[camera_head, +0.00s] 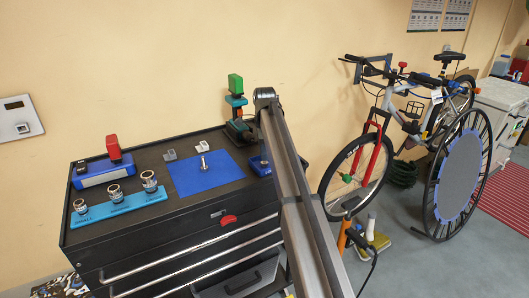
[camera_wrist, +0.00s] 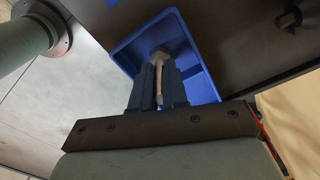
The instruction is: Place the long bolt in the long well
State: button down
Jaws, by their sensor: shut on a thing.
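My gripper (camera_wrist: 159,72) is shut on a bolt (camera_wrist: 158,58), seen in the wrist view. In the head view a blue tray (camera_head: 258,166) shows partly behind my arm, and my gripper cannot be made out there. I cannot identify the long well in either view.
On the black chest top, a blue mat (camera_head: 219,178) carries an upright silver piece (camera_head: 203,160). Two small grey blocks stand behind it. A blue holder (camera_head: 98,213) with three sockets and a blue-and-white case (camera_head: 88,178) are at left. A green-topped tool (camera_head: 236,84) stands at the back.

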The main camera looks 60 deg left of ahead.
jog(key=shift+f, duration=0.1)
jog(key=c, duration=1.1)
grip_release()
jog(key=shift+c, duration=0.2)
notch_tip(320, 180, up, 12)
jog(key=shift+r, duration=0.15)
